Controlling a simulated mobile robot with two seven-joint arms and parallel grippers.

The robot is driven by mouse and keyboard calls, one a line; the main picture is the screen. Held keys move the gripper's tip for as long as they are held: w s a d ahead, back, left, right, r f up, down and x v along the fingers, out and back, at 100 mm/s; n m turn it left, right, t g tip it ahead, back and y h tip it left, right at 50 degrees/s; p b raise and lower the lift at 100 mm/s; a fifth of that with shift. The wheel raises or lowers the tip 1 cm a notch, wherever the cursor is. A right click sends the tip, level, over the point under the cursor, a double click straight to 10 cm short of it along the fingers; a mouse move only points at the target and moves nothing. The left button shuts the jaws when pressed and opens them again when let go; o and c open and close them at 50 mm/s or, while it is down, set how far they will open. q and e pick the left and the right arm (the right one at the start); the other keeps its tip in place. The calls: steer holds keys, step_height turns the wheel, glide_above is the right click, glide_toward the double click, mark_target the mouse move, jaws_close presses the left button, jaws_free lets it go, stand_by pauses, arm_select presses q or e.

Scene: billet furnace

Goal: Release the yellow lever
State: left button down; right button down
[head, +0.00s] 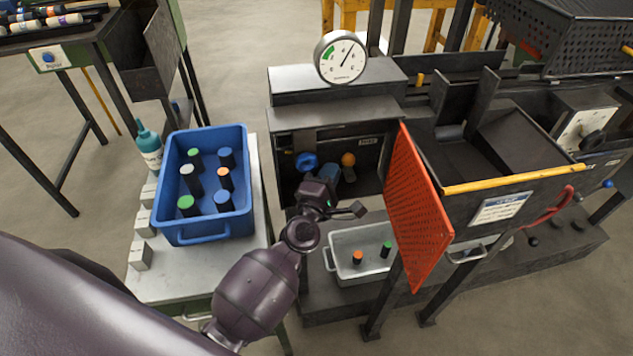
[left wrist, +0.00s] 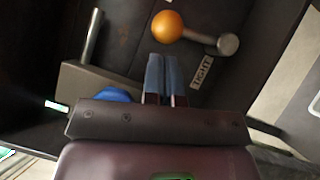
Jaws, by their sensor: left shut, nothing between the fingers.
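The yellow lever (head: 348,159) has an orange-yellow ball knob and sits in the dark recess below the gauge. In the left wrist view its ball (left wrist: 167,26) shows with a metal stem running right to a round grey end, near a label (left wrist: 202,72) reading "TIGHT". My left gripper (head: 346,172) is in front of the recess, just below the ball in the head view. In the left wrist view its blue-grey fingers (left wrist: 160,72) are shut together and empty, pointing toward the ball with a small gap. My right gripper is not in view.
A blue knob (head: 306,161) is left of the lever. A round gauge (head: 341,58) stands above. A red perforated panel (head: 418,210) juts out at right. A white tray (head: 343,268) lies below, and a blue crate (head: 243,226) stands on the left table.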

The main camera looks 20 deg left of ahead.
arm_select(q)
steer(key=shift+w+d+r, duration=0.1)
steer(key=shift+w+d, duration=0.2)
steer(key=shift+w, duration=0.1)
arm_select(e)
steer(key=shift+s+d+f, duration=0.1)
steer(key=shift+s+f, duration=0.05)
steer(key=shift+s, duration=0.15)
